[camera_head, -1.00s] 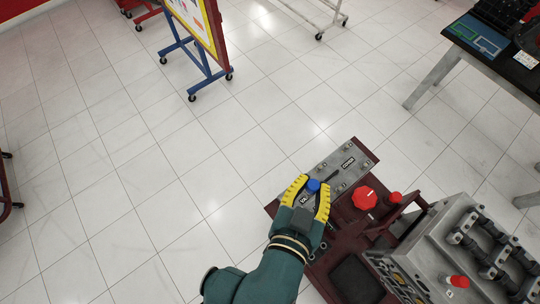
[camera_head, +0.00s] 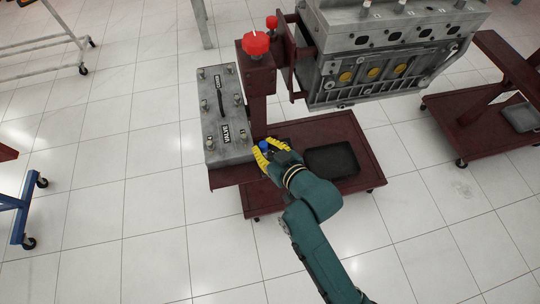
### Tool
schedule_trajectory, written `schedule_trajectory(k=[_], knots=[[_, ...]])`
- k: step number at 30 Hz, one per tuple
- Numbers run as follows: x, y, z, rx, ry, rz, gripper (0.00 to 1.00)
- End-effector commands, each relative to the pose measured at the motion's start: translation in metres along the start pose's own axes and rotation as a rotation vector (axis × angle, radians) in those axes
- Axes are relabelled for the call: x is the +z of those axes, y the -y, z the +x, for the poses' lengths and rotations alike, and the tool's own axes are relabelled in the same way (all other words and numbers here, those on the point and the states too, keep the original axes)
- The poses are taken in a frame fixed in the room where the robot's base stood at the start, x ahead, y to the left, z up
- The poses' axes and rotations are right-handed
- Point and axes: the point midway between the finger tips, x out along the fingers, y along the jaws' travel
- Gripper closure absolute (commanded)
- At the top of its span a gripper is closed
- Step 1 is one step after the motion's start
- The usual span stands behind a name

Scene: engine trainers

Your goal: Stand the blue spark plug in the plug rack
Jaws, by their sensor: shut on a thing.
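The blue spark plug (camera_head: 264,146) shows as a small blue end between the yellow fingers of my gripper (camera_head: 267,151). My gripper is shut on it, just right of a grey box lettered "VALVE COVER" (camera_head: 227,115), over the dark red stand. The plug's lower part is hidden, so I cannot tell its tilt or whether it touches anything below. A small dark piece (camera_head: 284,143) lies close behind my gripper, partly covered. I cannot make out the plug rack for certain.
A red knob (camera_head: 256,43) tops the post behind my gripper. A grey engine block (camera_head: 385,50) stands at the back right. A black tray (camera_head: 331,160) lies on the stand (camera_head: 350,138) to the right.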

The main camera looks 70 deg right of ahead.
Motion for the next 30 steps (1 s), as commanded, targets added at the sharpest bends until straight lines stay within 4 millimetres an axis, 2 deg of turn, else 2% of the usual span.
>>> schedule_trajectory(k=[1, 6, 11, 24, 30], knots=[[0.015, -0.013, 0.006, 0.023, -0.005, 0.009, 1.0], [0.021, -0.026, 0.009, 0.044, -0.009, 0.02, 1.0], [0.028, -0.026, 0.011, 0.043, -0.008, 0.019, 1.0], [0.064, -0.025, 0.026, 0.042, -0.007, 0.019, 1.0], [0.071, -0.025, 0.028, 0.042, -0.006, 0.019, 1.0]])
